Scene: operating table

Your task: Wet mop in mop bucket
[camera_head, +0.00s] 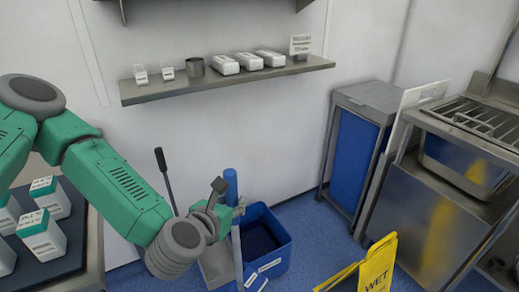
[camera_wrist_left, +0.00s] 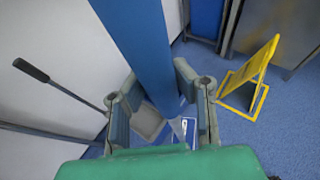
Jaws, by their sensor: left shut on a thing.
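The mop's blue handle (camera_head: 231,186) stands nearly upright beside the blue mop bucket (camera_head: 278,229) in the head view. My left gripper (camera_head: 238,208) is shut around the handle near its upper part. In the left wrist view the blue handle (camera_wrist_left: 140,42) runs down between the two fingers (camera_wrist_left: 163,108). The bucket has a grey wringer (camera_head: 215,264) on its left side and a black-gripped lever (camera_head: 162,168) standing up; the lever also shows in the left wrist view (camera_wrist_left: 62,92). The mop head is out of sight, so I cannot tell whether it is inside the bucket.
A yellow wet-floor sign (camera_head: 378,265) stands right of the bucket. Beyond it are a blue-sided cabinet (camera_head: 354,150) and a steel sink unit (camera_head: 425,215). A wall shelf (camera_head: 220,82) holds small boxes. A cart with white boxes (camera_head: 45,240) is at left.

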